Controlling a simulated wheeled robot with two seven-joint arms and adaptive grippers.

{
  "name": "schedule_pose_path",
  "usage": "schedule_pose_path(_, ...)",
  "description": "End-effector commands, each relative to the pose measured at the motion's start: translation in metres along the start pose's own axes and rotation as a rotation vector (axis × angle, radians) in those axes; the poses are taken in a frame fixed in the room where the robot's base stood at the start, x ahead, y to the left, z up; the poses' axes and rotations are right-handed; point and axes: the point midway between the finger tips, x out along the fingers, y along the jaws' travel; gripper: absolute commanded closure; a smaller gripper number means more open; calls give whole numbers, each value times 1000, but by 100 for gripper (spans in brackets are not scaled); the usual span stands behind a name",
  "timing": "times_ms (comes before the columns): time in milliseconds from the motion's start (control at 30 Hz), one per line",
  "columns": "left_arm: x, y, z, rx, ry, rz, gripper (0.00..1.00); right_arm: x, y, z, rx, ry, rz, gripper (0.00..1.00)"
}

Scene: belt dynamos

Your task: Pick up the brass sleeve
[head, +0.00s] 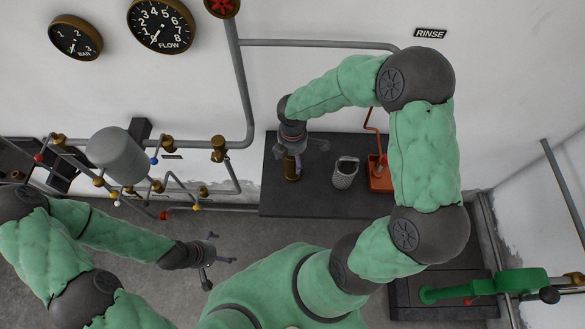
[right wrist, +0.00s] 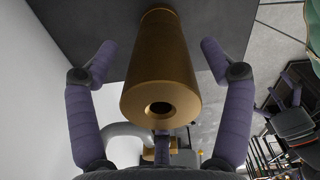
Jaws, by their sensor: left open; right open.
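The brass sleeve (head: 291,171) stands on the dark bench near its left side, partly hidden by my right gripper. In the right wrist view the sleeve (right wrist: 160,75) is a brown-gold cylinder with a hole in its near end. My right gripper (head: 292,152) is at the sleeve's near end. In the right wrist view its purple fingers are spread on either side of the sleeve, with visible gaps. My left gripper (head: 218,249) is open and empty over the floor, left of the bench and well away from the sleeve.
The dark bench (head: 310,205) also holds a grey mesh basket (head: 345,172) and an orange-red tray (head: 381,180) to the right of the sleeve. Pipes with valves and a grey tank (head: 115,149) line the wall at left. A green-handled device (head: 480,289) is at lower right.

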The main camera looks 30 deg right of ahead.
Motion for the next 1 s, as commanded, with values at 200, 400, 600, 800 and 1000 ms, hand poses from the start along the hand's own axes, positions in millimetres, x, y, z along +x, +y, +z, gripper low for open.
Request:
schedule_pose_path(200,0,0,0,0,0,0,0,0,0,0,0,0,1,30)
schedule_pose_path(400,0,0,0,0,0,0,0,0,0,0,0,0,0,87)
schedule_pose_path(600,0,0,0,0,0,0,0,-1,1,0,0,0,2,100)
schedule_pose_path(800,-2,0,0,0,0,0,0,-6,1,0,0,0,3,100)
schedule_pose_path(1000,-7,2,0,0,0,0,0,-35,2,0,1,0,7,100)
